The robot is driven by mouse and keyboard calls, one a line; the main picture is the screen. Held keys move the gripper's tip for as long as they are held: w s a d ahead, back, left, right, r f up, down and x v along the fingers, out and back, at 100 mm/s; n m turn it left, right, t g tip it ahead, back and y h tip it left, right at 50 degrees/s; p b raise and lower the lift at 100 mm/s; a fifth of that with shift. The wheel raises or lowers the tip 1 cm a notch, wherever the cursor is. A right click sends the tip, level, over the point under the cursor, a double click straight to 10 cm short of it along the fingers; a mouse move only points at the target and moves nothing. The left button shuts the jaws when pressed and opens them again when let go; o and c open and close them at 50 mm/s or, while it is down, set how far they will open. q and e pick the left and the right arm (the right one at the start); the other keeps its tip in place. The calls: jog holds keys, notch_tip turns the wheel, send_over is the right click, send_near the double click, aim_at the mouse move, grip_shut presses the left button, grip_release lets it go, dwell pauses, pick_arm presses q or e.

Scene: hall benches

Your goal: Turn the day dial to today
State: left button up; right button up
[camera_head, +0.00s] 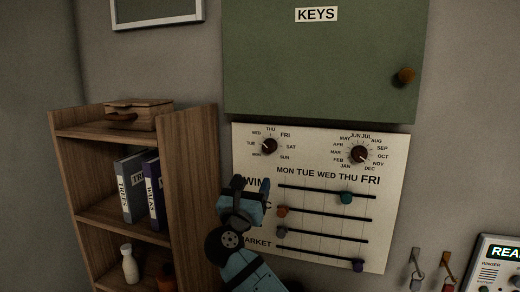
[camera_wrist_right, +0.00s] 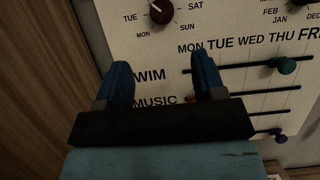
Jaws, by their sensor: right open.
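The day dial (camera_head: 269,146) is a dark red-brown knob at the upper left of a white wall panel (camera_head: 300,260), ringed by day names from MON to SUN. A small light mark shows on its left side; I cannot tell exactly which day it points at. The dial also shows at the top of the right wrist view (camera_wrist_right: 162,11). My right gripper (camera_head: 252,187) is in front of the panel, below the dial and apart from it. In the wrist view its two blue fingers (camera_wrist_right: 163,72) are spread with nothing between them. My left gripper is out of view.
A similar month dial (camera_head: 359,154) is at the panel's upper right. Sliders with coloured knobs, such as the teal one (camera_head: 346,198), lie below. A green key cabinet (camera_head: 315,60) is above. A wooden shelf (camera_head: 187,170) stands left; keys (camera_head: 447,270) hang right.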

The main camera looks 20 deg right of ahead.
aim_at(268, 149)
jog(key=p+x, duration=0.1)
jog(key=x, duration=0.3)
jog(key=p+x, duration=0.1)
jog(key=x, duration=0.3)
jog(key=p+x, duration=0.1)
jog(key=x, duration=0.3)
jog(key=shift+d+r+p, duration=0.2)
jog(key=shift+r+p, duration=0.15)
jog(key=shift+w+d, duration=0.2)
jog(key=shift+w, duration=0.2)
jog(key=c, duration=0.9)
jog(key=shift+o, duration=0.2)
